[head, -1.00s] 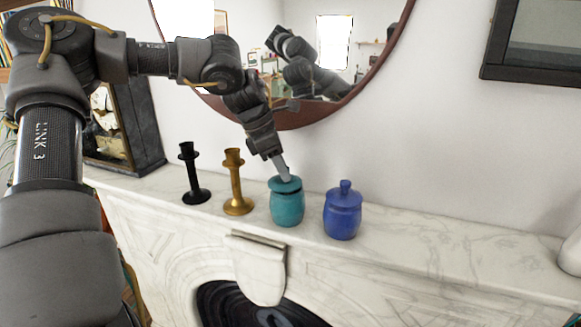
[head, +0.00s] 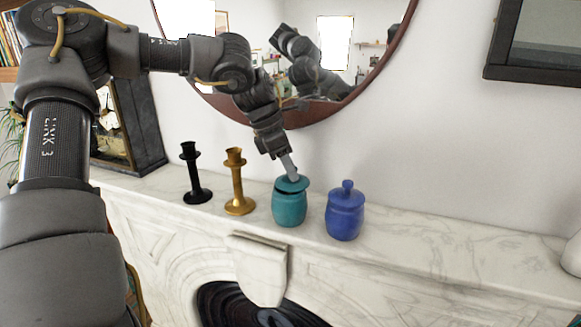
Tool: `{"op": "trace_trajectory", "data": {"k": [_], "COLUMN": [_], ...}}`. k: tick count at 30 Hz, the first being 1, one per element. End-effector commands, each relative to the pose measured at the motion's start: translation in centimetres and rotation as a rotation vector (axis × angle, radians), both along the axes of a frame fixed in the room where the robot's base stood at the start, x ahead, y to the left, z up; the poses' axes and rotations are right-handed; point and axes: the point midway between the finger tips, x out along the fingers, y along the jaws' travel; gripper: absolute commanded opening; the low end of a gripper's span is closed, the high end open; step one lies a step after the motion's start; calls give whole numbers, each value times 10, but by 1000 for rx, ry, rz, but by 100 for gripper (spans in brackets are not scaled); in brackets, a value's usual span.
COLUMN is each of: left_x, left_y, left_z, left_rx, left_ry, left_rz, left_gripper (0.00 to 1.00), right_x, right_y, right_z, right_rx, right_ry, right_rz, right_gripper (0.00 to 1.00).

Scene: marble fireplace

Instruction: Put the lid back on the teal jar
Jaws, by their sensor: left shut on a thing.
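The teal jar (head: 289,209) stands upright on the marble mantel between the gold candlestick and a blue jar. Its teal lid (head: 297,186) is at the jar's mouth, slightly off to the right. A dark gap shows under the lid at the left. I cannot tell whether the lid touches the rim. My left gripper (head: 290,170) comes down from above and is shut on the lid's knob, which its fingers hide. My right gripper is not in view.
A blue lidded jar (head: 345,212) stands close on the right. A gold candlestick (head: 237,185) and a black candlestick (head: 192,175) stand on the left. A round mirror (head: 330,110) hangs behind.

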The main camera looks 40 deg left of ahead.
Motion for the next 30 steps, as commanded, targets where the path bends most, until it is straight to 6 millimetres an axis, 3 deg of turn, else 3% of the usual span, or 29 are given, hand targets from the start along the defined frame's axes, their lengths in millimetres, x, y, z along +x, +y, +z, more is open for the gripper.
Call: {"op": "trace_trajectory", "data": {"k": [17,30], "left_x": [-6,1], "left_y": [8,-2], "left_z": [-3,-2], "left_rx": [-6,3], "left_ry": [-3,1], "left_rz": [1,-1], "left_gripper": [0,0], "right_x": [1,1], "right_y": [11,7], "right_z": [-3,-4], "right_rx": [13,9], "right_ry": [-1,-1], "right_rz": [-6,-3], "right_gripper": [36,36]}}
